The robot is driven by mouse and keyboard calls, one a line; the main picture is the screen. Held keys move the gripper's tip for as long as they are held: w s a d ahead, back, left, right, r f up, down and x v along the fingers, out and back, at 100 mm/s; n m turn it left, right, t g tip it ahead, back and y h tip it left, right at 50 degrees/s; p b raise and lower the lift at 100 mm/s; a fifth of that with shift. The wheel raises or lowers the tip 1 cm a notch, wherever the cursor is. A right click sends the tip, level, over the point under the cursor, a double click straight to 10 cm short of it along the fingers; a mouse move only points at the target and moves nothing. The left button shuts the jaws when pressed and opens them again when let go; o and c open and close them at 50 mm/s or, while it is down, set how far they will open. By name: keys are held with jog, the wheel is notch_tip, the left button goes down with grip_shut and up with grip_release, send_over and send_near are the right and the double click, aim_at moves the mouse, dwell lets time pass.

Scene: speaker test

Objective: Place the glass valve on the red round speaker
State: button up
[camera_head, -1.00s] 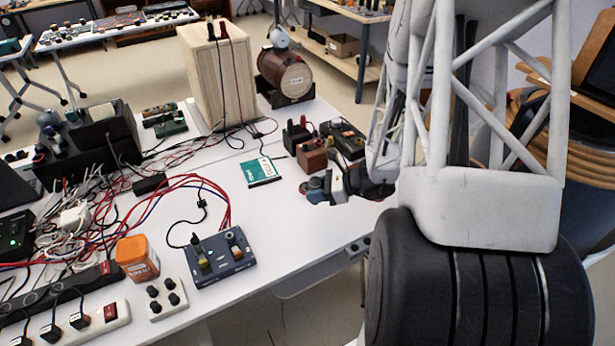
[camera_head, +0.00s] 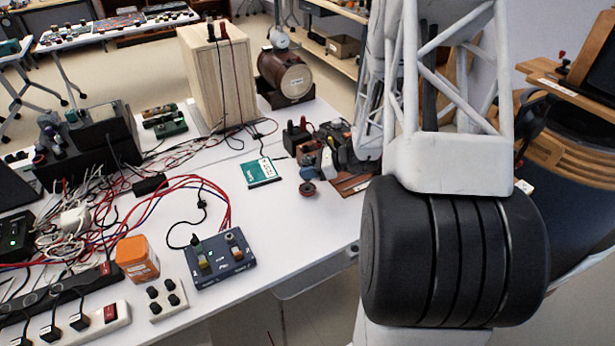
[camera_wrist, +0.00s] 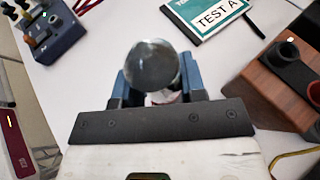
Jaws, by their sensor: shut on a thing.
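The glass valve (camera_wrist: 153,65) shows in the wrist view as a clear, rounded bulb between the blue fingers of my gripper (camera_wrist: 160,85). The gripper is shut on it, and its lower part is mostly hidden. In the head view my gripper (camera_head: 316,170) is low near the table's right edge. A small brown round piece (camera_head: 307,189) shows just below the fingers; I cannot tell whether it is the valve's base. The red round speaker (camera_head: 292,80) is a reddish-brown cylinder on its side in a dark stand at the back of the table, apart from my gripper.
A tall wooden box (camera_head: 200,80) stands left of the speaker. A green-and-white card (camera_head: 260,172) lies left of my gripper. Brown and black boxes with knobs, one brown box (camera_wrist: 270,85) among them, crowd beside it. A dark blue box (camera_head: 220,258) and tangled cables fill the left.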

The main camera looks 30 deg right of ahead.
jog(key=shift+f, duration=0.1)
jog(key=shift+f, duration=1.65)
jog(key=shift+f, duration=0.1)
jog(key=o, duration=0.9)
jog(key=shift+o, duration=0.2)
jog(key=v, duration=1.2)
